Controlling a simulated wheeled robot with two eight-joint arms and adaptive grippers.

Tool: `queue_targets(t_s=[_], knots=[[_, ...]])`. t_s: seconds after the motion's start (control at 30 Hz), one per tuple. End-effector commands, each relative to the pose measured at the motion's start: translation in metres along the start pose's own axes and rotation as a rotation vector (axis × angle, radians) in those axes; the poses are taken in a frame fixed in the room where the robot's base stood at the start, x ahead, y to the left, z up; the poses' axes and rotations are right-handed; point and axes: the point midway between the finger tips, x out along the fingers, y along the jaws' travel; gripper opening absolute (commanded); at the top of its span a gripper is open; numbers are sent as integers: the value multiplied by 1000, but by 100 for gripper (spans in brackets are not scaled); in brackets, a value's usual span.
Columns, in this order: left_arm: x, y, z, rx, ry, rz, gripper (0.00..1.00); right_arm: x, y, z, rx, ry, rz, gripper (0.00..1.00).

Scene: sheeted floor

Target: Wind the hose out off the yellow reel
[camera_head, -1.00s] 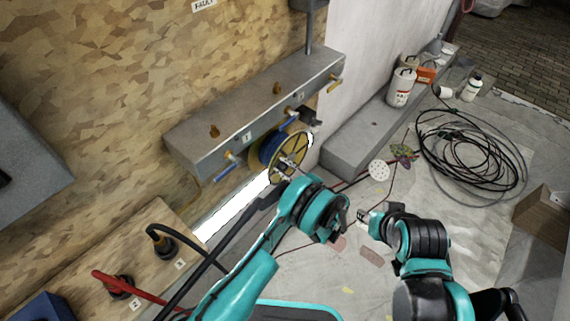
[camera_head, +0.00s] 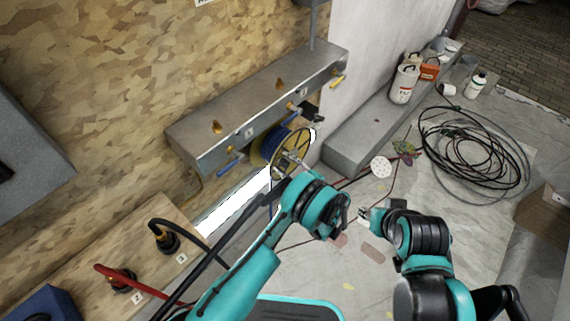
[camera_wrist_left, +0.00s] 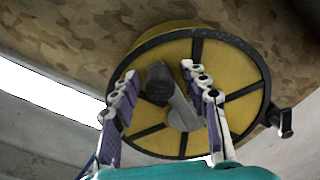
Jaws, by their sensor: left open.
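The yellow reel (camera_head: 303,147) is mounted under the grey wall ledge, with blue hose (camera_head: 276,144) wound on it. In the left wrist view the reel's yellow face (camera_wrist_left: 175,52) has a dark rim, dark spokes and a grey hub.
The grey ledge (camera_head: 245,105) with yellow and blue valve handles overhangs the reel. A coil of black cable (camera_head: 472,153) lies on the sheeted floor at right. White canisters (camera_head: 404,84) stand on the grey step. Black and red hoses rise from a wooden board (camera_head: 150,250) at lower left.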

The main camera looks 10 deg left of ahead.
Motion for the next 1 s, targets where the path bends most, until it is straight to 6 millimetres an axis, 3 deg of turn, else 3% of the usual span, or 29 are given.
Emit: queue_targets(t_s=[0.13,0.5,0.83,0.87,1.0], knots=[[-12,-1,-1,0,2,-3,45,0,0,0,0,0,0,40],[-69,0,-1,0,2,-2,45,0,0,0,0,0,0,40],[-75,0,0,0,0,0,45,0,0,0,0,0,0,40],[-75,0,0,0,0,0,43,0,0,0,0,0,0,40],[-73,-7,-1,-53,17,14,6,-2,0,-2,0,0,0,40]])
